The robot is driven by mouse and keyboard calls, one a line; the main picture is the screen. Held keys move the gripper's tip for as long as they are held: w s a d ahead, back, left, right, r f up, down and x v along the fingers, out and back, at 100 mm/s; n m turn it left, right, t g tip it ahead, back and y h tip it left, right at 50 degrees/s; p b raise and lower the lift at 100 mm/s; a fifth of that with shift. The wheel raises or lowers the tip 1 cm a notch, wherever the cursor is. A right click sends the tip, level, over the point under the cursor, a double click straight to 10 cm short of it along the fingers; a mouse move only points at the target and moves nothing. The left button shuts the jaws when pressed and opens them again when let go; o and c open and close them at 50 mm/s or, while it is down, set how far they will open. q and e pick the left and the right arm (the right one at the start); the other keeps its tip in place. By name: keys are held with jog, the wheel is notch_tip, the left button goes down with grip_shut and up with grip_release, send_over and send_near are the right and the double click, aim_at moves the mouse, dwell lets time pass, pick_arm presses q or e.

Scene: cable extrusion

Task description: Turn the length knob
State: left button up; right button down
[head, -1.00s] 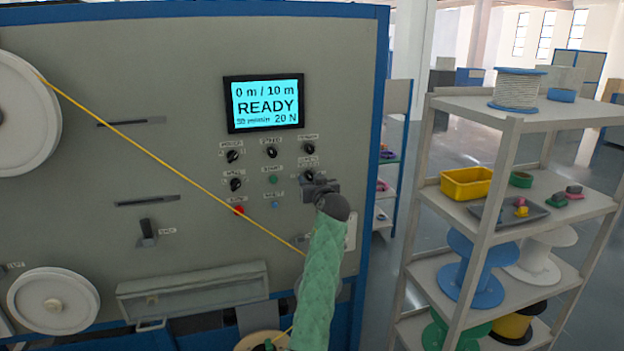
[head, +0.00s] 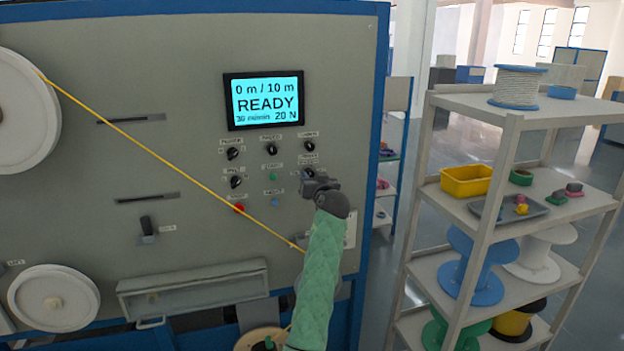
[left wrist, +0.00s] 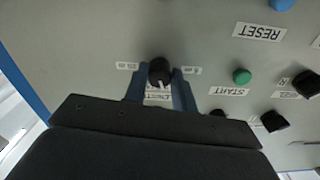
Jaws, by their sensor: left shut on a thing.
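The machine's grey control panel (head: 210,60) fills the left of the head view. Small black knobs sit below its screen. My left gripper (head: 311,180) is at the lowest knob of the right column, which it mostly hides in the head view. In the left wrist view, that black knob (left wrist: 159,70) with a white pointer mark sits between the two fingers of my left gripper (left wrist: 159,84), which is shut on it. The knob's label is partly covered and I cannot read it surely. My right gripper is not in view.
The screen (head: 264,101) reads 0 m / 10 m, READY, 20 N. A green start button (left wrist: 241,76) and a red button (head: 239,208) are near. A yellow cable (head: 160,160) runs diagonally across the panel. A shelf (head: 560,110) with spools stands at the right.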

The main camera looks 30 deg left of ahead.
pick_arm(q)
jog(key=m, duration=0.2)
jog(key=shift+m, duration=0.3)
jog(key=shift+r+m+p, duration=0.15)
jog(key=shift+m+p, duration=0.15)
jog(key=shift+m, duration=0.6)
jog(key=m+p, duration=0.1)
jog(key=m, duration=0.2)
jog(key=shift+m, duration=0.4)
jog(key=shift+m+p, duration=0.45)
jog(key=shift+m, duration=0.45)
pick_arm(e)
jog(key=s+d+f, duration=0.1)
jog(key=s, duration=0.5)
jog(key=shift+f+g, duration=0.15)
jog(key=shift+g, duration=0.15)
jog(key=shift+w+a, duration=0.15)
pick_arm(q)
jog(key=o, duration=0.9)
jog(key=shift+o, duration=0.4)
